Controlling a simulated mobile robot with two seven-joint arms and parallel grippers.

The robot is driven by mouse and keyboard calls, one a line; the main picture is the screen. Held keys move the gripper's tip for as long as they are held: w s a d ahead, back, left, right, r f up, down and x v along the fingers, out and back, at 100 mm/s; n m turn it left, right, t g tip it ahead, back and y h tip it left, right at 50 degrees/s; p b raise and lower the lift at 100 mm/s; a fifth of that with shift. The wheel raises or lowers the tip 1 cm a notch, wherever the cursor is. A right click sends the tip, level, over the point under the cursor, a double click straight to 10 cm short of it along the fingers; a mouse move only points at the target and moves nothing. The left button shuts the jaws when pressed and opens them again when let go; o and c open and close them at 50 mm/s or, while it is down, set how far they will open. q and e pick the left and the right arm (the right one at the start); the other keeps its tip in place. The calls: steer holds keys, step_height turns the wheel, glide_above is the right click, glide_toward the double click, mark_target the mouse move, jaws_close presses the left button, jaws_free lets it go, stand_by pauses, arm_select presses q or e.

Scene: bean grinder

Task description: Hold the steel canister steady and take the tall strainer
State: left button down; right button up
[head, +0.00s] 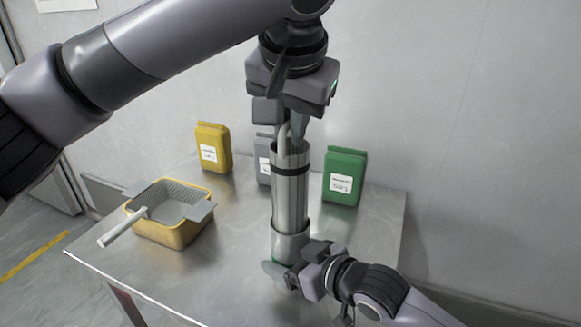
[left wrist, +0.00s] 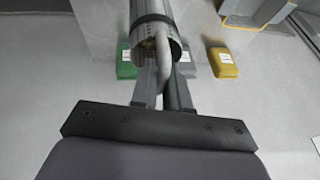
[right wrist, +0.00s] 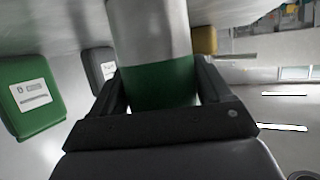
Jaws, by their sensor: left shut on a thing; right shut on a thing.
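The tall strainer (head: 290,200) is a long steel cylinder with a dark band near its top. It stands upright, mostly above the rim of the steel canister (head: 290,246), and its lower end is hidden inside. My left gripper (head: 288,132) is above it, shut on its curved handle; the handle (left wrist: 164,55) shows between the fingers in the left wrist view. My right gripper (head: 284,274) is low at the canister, shut on it. In the right wrist view the fingers flank the canister's green band (right wrist: 158,82).
A yellow container (head: 172,236) with a square, long-handled strainer basket (head: 178,203) on it stands at the left of the steel table (head: 235,262). Yellow (head: 213,148), grey (head: 263,160) and green (head: 344,176) bags stand at the back. The table's right side is clear.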

arm_select(q)
step_height(320, 180, up, 5)
stand_by(0.3)
arm_select(e)
steer(key=o, duration=1.2)
steer(key=shift+c, duration=0.2)
